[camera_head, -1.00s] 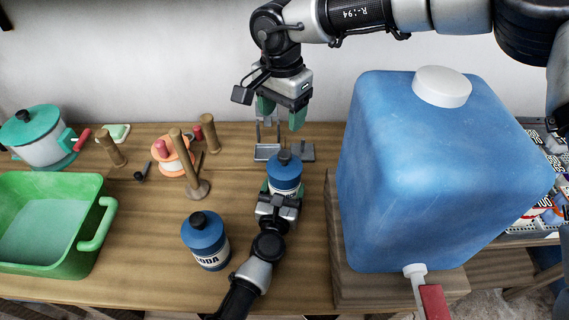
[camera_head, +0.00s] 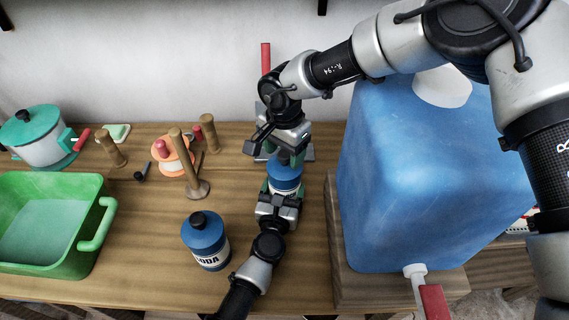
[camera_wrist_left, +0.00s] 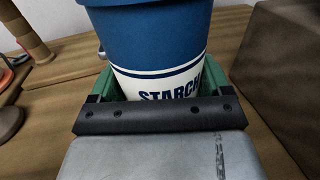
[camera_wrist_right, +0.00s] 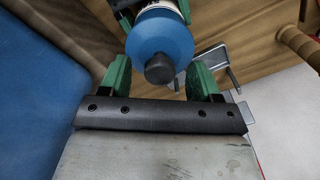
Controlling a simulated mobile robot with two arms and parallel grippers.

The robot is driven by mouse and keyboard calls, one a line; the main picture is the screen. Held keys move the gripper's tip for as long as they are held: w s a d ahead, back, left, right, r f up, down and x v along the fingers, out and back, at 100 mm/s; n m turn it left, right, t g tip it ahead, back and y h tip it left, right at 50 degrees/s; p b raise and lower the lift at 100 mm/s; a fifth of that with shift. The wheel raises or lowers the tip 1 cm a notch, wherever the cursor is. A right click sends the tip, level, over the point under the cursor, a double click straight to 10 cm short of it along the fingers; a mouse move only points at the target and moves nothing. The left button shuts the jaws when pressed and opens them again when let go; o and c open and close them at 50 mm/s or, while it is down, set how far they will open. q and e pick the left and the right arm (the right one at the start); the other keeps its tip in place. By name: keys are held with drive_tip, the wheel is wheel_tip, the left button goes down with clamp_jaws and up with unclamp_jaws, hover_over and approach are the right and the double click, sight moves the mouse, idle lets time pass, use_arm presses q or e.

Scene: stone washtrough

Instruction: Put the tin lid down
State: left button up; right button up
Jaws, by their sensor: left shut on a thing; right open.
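A blue and white tin marked STARCH (camera_wrist_left: 165,60) stands upright on the table. My left gripper (camera_head: 282,188) is shut around its lower body. Its blue lid (camera_wrist_right: 160,38), with a dark knob (camera_wrist_right: 160,68), sits on top of the tin. My right gripper (camera_wrist_right: 160,75) is open, pointing down over the lid, with one green finger on each side of the knob. In the head view the right gripper (camera_head: 283,150) partly hides the lid.
A blue SODA tin (camera_head: 205,240) stands to the left. A large blue canister (camera_head: 420,180) stands close on the right. A metal holder (camera_wrist_right: 208,62) lies just behind the tin. Wooden posts (camera_head: 190,165) and a green basin (camera_head: 100,205) are further left.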

sight(285, 154)
drive_tip(key=shift+c, duration=0.2)
drive_tip(key=c, duration=1)
wheel_tip(285, 154, up, 10)
drive_tip(key=shift+r, duration=0.1)
drive_tip(key=shift+c, duration=0.2)
